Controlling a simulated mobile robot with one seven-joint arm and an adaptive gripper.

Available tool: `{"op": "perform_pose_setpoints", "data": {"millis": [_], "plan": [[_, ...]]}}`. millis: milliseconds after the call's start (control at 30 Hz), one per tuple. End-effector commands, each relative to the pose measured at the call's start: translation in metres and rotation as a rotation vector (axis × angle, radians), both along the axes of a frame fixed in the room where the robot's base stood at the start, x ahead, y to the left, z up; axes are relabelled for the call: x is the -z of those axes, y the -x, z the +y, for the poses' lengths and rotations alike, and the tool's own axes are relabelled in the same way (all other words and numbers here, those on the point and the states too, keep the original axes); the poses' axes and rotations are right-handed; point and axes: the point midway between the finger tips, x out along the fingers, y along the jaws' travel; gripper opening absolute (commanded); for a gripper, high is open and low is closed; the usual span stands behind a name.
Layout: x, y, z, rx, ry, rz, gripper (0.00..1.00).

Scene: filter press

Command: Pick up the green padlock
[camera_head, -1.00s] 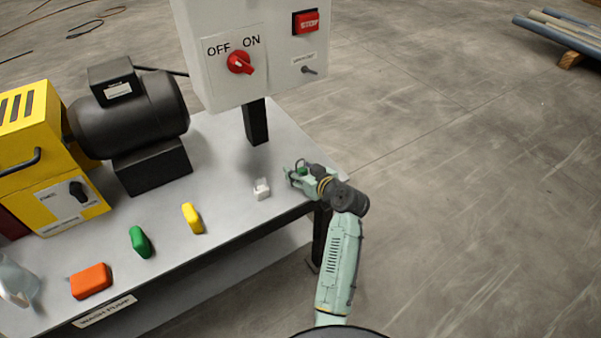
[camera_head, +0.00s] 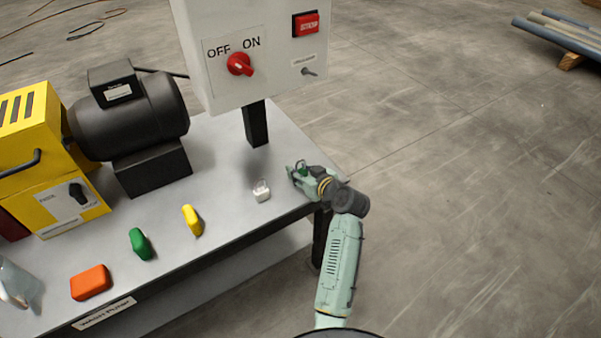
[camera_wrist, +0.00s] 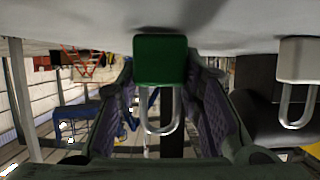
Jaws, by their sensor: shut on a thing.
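The green padlock (camera_wrist: 160,58) shows in the wrist view, its metal shackle between the two fingers of my gripper (camera_wrist: 165,105). Its body is close to the grey table surface at the top of that view; I cannot tell if they touch. In the head view my gripper (camera_head: 297,173) is low at the right end of the table, shut on the padlock. Only a small green part of the padlock (camera_head: 303,167) shows there, the rest hidden by the fingers.
A white padlock (camera_head: 262,191) stands just left of my gripper, also in the wrist view (camera_wrist: 298,62). A control box (camera_head: 270,85) on a black post stands behind.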

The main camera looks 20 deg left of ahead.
Motion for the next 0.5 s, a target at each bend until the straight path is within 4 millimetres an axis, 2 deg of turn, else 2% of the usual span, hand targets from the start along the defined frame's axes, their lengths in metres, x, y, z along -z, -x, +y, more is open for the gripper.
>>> {"op": "perform_pose_setpoints", "data": {"millis": [300, 500], "plan": [[-0.034, 0.001, 0.0, 0.0, 0.0, -0.007, 0.04], [-0.033, 0.049, -0.007, 0.0, 0.002, -0.002, 0.04]]}}
